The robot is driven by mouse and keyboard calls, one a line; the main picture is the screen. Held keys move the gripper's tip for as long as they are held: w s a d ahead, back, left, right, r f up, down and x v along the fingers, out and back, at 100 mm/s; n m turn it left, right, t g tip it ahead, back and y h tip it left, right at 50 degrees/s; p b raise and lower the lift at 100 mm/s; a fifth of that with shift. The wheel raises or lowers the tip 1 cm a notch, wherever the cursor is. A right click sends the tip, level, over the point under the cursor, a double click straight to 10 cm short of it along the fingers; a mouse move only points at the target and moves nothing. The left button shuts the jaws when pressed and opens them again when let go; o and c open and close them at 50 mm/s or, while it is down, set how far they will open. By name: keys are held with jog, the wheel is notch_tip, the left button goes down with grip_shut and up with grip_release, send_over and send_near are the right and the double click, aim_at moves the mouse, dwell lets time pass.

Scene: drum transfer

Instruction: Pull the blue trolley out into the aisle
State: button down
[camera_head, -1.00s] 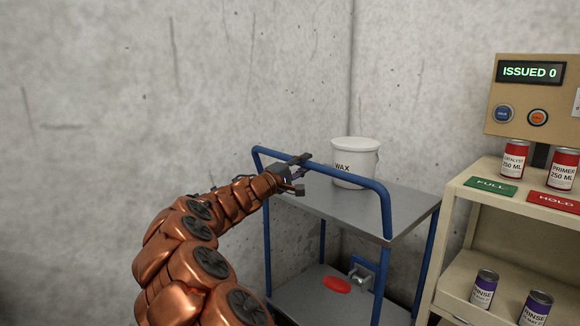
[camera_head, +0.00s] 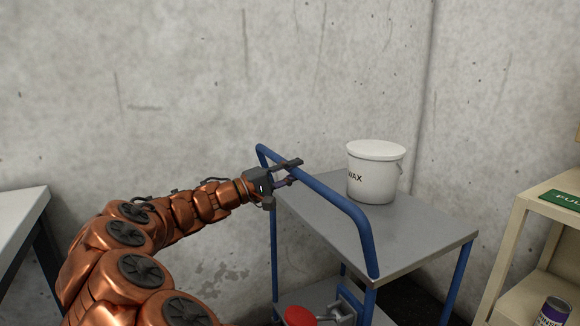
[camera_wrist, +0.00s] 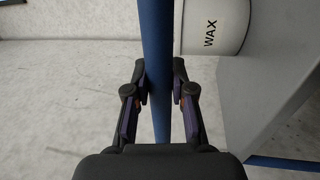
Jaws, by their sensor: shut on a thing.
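The blue trolley has a blue tube handle (camera_head: 338,205) and a grey top shelf (camera_head: 420,232). My gripper (camera_head: 292,172) is shut on the handle near its far left end. In the wrist view the handle (camera_wrist: 158,70) runs between the two fingers of my gripper (camera_wrist: 160,98). A white lidded bucket marked WAX (camera_head: 374,172) stands upright on the top shelf; it also shows in the wrist view (camera_wrist: 213,28). A red oval thing (camera_head: 299,316) and a grey metal fitting show low on the trolley, partly cut off by the frame's lower edge.
A cream shelf unit (camera_head: 530,225) stands to the right with a green card (camera_head: 562,199) and a purple-labelled can (camera_head: 553,312). A light-topped table (camera_head: 18,220) is at the left edge. A concrete wall (camera_head: 200,90) runs behind.

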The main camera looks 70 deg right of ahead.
jog(key=shift+w+a, duration=0.25)
jog(key=shift+w, duration=0.05)
jog(key=c, duration=1.2)
grip_release()
jog(key=shift+w+a, duration=0.1)
jog(key=shift+w, duration=0.05)
jog(key=shift+o, duration=1.1)
jog(key=v, duration=1.2)
